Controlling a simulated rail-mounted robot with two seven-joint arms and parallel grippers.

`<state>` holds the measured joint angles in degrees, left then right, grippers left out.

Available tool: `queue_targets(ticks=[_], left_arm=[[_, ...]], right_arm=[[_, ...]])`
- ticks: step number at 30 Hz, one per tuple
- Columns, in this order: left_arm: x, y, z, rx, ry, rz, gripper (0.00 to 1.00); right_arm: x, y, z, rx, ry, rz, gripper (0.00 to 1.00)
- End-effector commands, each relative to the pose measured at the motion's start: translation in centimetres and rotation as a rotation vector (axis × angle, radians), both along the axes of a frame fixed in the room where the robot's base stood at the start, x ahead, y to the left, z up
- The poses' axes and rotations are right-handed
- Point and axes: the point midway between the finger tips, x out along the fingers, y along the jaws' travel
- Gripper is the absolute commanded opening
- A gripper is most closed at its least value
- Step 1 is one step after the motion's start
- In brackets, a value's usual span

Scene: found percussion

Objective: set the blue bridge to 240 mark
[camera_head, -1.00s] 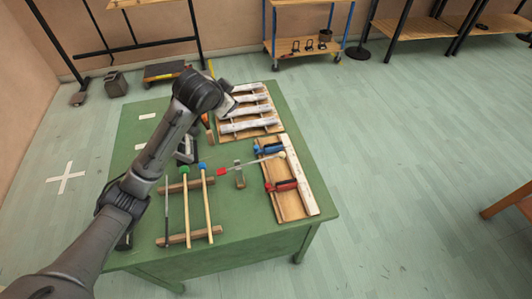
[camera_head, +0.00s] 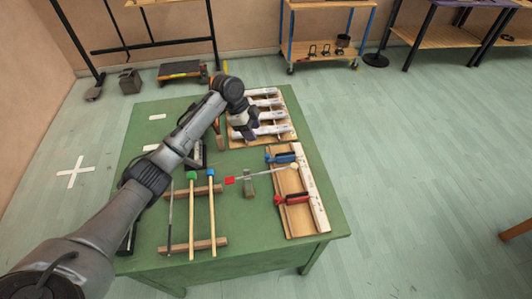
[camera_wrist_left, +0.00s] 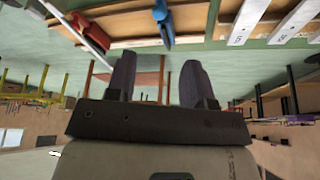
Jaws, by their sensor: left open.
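The blue bridge (camera_head: 283,157) sits across the upper part of a wooden board (camera_head: 262,212) with a pale marked strip (camera_head: 313,195) along its right side. A red bridge (camera_head: 294,199) sits lower on the same board. The strip's marks are too small to read, so I cannot tell which is 240. My left gripper (camera_head: 247,134) is open and empty, up and left of the blue bridge, near the rack of pale bars. In the left wrist view the blue bridge (camera_wrist_left: 163,22) shows beyond the spread fingers (camera_wrist_left: 157,64), apart from them. My right gripper is not in view.
Mallets with green and blue tips (camera_head: 211,210) lie on wooden rails. The rack of pale bars (camera_head: 281,135) stands behind the board.

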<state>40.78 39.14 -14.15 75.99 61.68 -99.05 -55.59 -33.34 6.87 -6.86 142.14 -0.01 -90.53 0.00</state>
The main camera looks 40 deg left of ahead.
Motion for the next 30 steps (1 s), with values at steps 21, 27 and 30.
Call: queue_targets(ticks=[21,27,30], left_arm=[[1.9,-3.8,-10.3,0.001,0.0,0.002,0.48],[2.1,-4.0,-10.9,0.001,0.0,0.002,0.48],[2.1,-4.0,-11.0,0.001,0.0,0.002,0.48]], right_arm=[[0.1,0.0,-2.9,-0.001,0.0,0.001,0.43],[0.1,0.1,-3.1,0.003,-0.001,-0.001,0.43],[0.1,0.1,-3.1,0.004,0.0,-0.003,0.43]])
